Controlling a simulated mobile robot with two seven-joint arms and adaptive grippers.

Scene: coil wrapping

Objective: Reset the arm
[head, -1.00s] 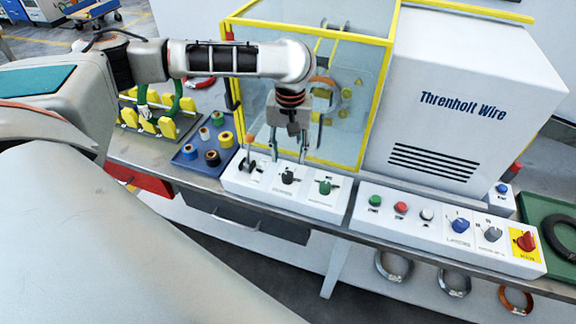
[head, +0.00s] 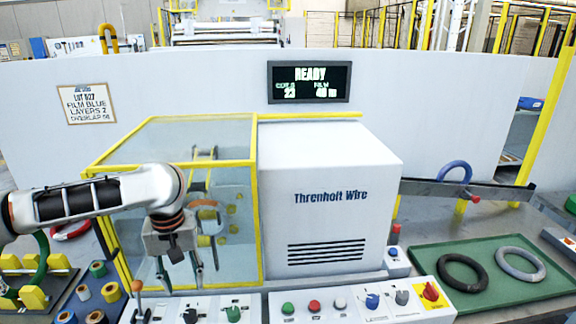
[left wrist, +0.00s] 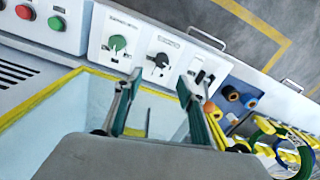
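My left gripper (head: 179,277) is open and empty, its fingers pointing down beside the yellow-framed clear guard (head: 257,200). In the head view it hangs over the white switch panel (head: 210,312) at the front of the bench. The left wrist view shows its two fingers (left wrist: 160,100) spread apart. Beyond them are a green selector knob (left wrist: 117,43), a dark selector knob (left wrist: 161,60) and the panel's lever switch. My right gripper is not in view.
The Threnholt Wire machine (head: 330,180) stands right of the guard. A button panel (head: 345,312) lies in front of it. A green tray (head: 425,260) with two coils is at right. Spools (head: 97,268) stand at left. A display (head: 310,82) reads READY.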

